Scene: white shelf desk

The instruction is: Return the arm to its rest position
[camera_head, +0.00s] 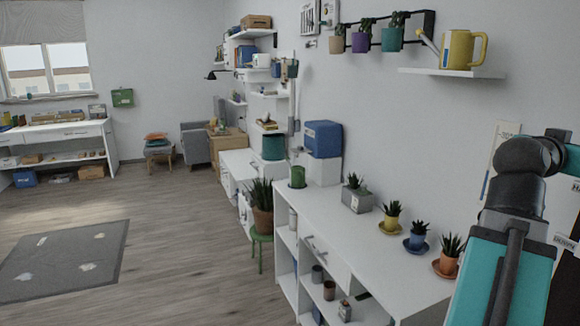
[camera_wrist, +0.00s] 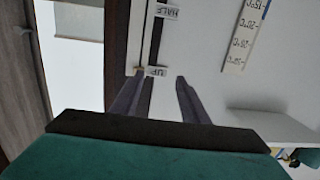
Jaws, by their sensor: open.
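My arm (camera_head: 505,250) stands at the right edge of the head view, in front of the wall and the near end of the white shelf desk (camera_head: 385,255). My gripper (camera_wrist: 161,80) shows in the wrist view, with its two dark fingers apart and nothing held between them. A dark vertical strip with an UP label (camera_wrist: 156,71) and a HALF label (camera_wrist: 167,11) lies beyond the fingertips. The gripper's fingers cannot be made out in the head view.
Potted plants (camera_head: 391,217) line the desk top near my arm. A wall shelf (camera_head: 452,72) holds a yellow watering can (camera_head: 460,48). A DOWN label (camera_head: 565,241) shows beside my arm. The wooden floor (camera_head: 180,230) at left is mostly open.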

